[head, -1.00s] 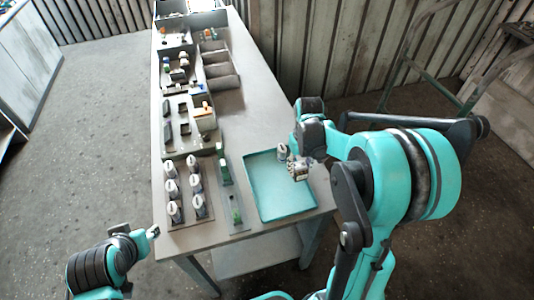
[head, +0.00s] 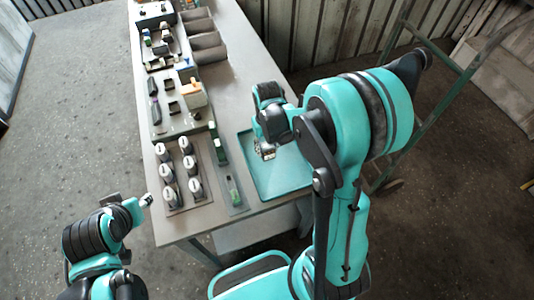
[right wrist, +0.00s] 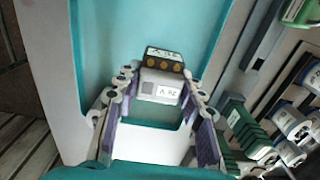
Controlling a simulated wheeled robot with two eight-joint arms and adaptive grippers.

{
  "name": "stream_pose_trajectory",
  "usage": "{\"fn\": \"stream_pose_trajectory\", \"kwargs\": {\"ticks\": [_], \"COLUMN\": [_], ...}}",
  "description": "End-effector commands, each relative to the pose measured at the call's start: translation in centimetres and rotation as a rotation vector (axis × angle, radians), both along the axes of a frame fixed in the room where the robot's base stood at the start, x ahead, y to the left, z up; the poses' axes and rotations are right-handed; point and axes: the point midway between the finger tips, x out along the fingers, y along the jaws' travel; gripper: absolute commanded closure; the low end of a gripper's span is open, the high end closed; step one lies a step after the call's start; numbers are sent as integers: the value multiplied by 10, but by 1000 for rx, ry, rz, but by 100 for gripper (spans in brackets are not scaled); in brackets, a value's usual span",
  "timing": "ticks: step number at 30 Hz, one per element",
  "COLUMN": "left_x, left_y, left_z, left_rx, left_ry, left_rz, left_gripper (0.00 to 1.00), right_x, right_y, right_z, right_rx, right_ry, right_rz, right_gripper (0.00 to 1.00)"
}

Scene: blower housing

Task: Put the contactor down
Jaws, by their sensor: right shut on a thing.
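My right gripper (head: 264,146) is shut on the contactor (head: 266,154), at the left part of the teal tray (head: 285,186). In the right wrist view the contactor (right wrist: 162,88) is a small grey block with a white label and a dark end with brass-coloured terminals. It sits between the fingertips of the right gripper (right wrist: 160,84), with the teal tray floor (right wrist: 135,25) behind it. I cannot tell whether it touches the tray. My left gripper (head: 146,200) is off the table's left side, and its jaws are too small to read.
Left of the tray are a narrow strip with green parts (head: 219,150) and a block of white-topped cylinders (head: 168,171). Grey bins (head: 206,42) and panels with small parts stand farther back. A green metal frame (head: 440,95) stands right of the table. The rest of the visible tray looks clear.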

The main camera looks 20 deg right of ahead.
Motion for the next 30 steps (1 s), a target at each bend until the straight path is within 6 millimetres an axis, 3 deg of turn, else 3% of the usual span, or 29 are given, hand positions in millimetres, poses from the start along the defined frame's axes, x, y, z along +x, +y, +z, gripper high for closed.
{"fn": "stream_pose_trajectory", "kwargs": {"ticks": [9,21,22,24,30], "left_x": [0,0,0,0,0], "left_y": [0,0,0,0,0], "left_z": [-12,-16,-16,-15,-15], "left_rx": [0,0,0,0,0], "left_ry": [0,0,0,0,0], "left_rz": [0,0,0,0,0], "left_gripper": [60,60,60,60,60], "right_x": [0,0,0,0,0], "right_y": [1,1,1,1,1], "right_z": [-39,-44,-44,-43,-43], "right_rx": [0,0,0,0,0], "right_ry": [0,0,0,0,0], "right_rz": [-1,0,0,0,0], "right_gripper": [86,86,56,40,40]}}
